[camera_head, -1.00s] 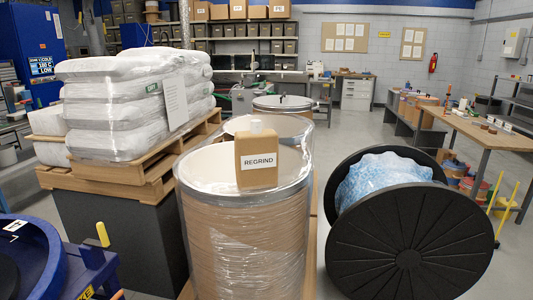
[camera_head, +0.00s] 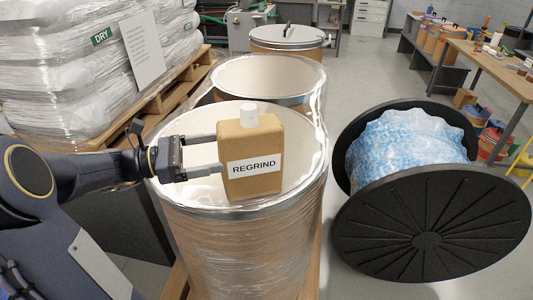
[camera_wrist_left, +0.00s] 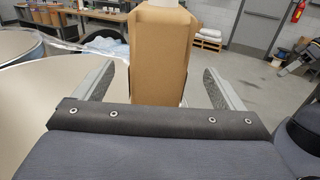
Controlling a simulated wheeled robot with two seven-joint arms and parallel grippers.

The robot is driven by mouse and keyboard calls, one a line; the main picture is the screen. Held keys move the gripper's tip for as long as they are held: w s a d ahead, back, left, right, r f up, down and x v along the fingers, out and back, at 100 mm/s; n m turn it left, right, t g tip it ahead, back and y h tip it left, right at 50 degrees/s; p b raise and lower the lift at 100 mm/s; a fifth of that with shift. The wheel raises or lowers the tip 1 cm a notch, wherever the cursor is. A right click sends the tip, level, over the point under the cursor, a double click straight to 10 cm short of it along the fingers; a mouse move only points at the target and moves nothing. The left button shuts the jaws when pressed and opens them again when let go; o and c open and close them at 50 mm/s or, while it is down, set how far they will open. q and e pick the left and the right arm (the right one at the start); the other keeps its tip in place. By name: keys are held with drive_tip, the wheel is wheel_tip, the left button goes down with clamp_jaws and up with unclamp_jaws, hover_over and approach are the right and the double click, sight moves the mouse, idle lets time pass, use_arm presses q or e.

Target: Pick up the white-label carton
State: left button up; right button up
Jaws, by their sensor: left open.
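The white-label carton (camera_head: 251,155) is a brown box with a white cap and a white label reading REGRIND. It stands upright on the near drum (camera_head: 225,245), at the front right of its top. My left gripper (camera_head: 214,154) is open at the carton's left side, its fingers pointing at it. In the left wrist view the carton (camera_wrist_left: 158,55) stands between the two fingers (camera_wrist_left: 160,82), with a gap on each side. Its lower end is hidden by the gripper body.
Two more drums stand behind, one open (camera_head: 268,76) and one lidded (camera_head: 287,36). A black spool with blue-white wrapped material (camera_head: 410,145) stands close on the right. Wrapped white bags (camera_head: 75,75) are stacked on a pallet at left.

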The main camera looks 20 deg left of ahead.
sight(240, 147)
use_arm(q)
drive_tip(key=p+x, duration=0.1)
drive_tip(key=x, duration=0.6)
drive_tip(key=shift+w+d+f+p, duration=0.15)
drive_tip(key=shift+w+d+p, duration=0.05)
drive_tip(key=shift+p, duration=0.15)
drive_tip(key=shift+c, duration=0.4)
drive_tip(key=c, duration=1.4)
drive_tip(key=shift+c, duration=0.8)
